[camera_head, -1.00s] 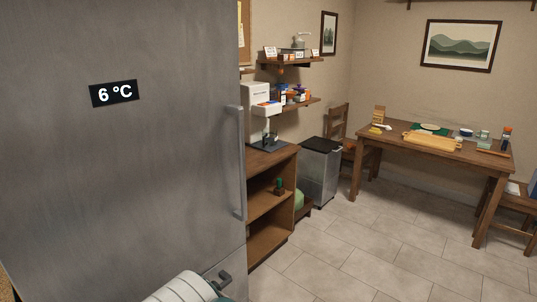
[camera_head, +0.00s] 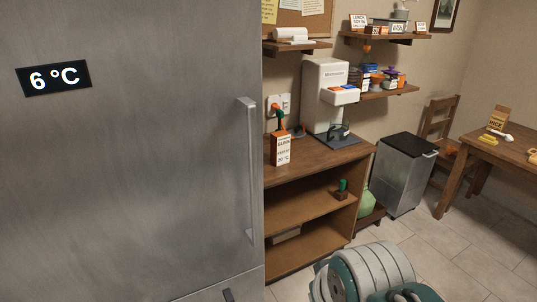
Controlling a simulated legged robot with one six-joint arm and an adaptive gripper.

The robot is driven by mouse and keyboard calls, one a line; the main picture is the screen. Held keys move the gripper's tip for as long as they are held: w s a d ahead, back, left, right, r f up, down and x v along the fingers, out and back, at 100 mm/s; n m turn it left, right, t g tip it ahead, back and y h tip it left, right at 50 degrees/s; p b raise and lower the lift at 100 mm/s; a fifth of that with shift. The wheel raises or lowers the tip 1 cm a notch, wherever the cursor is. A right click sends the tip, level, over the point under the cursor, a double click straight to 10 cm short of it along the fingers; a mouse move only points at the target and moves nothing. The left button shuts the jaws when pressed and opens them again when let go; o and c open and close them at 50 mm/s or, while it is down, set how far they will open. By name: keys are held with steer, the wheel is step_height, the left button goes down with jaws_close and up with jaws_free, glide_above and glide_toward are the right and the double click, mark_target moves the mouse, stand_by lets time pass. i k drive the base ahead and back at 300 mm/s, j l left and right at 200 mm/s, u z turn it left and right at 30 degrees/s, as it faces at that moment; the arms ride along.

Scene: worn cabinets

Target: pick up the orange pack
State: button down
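No pack can be singled out for certain as the orange pack. A white and orange carton (camera_head: 281,149) stands upright on the wooden cabinet's top (camera_head: 318,152). Small flat orange and blue items (camera_head: 343,87) lie on the front ledge of the white coffee machine (camera_head: 322,85). More small orange, blue and purple items (camera_head: 385,77) stand on the wall shelf to its right. A white and teal part of my arm shows at the bottom. My gripper's fingers are not in view.
A large grey fridge (camera_head: 130,170) with a vertical handle (camera_head: 248,170) fills the left side. A metal bin (camera_head: 402,175) stands right of the cabinet. A table (camera_head: 510,152) and chair (camera_head: 436,135) are at the right. The tiled floor (camera_head: 440,245) before them is clear.

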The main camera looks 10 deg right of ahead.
mark_target(280, 140)
steer(key=i+l, duration=0.1)
steer(key=l, duration=0.35)
steer(key=i+l, duration=0.15)
steer(key=l, duration=0.3)
steer(key=i+l, duration=0.1)
steer(key=l, duration=0.35)
steer(key=i+l, duration=0.35)
steer(key=i, duration=0.2)
steer(key=i+l, duration=0.4)
steer(key=i, duration=0.15)
steer(key=i+j, duration=0.15)
steer(key=i, duration=0.15)
steer(key=i+j, duration=0.15)
steer(key=i, duration=0.15)
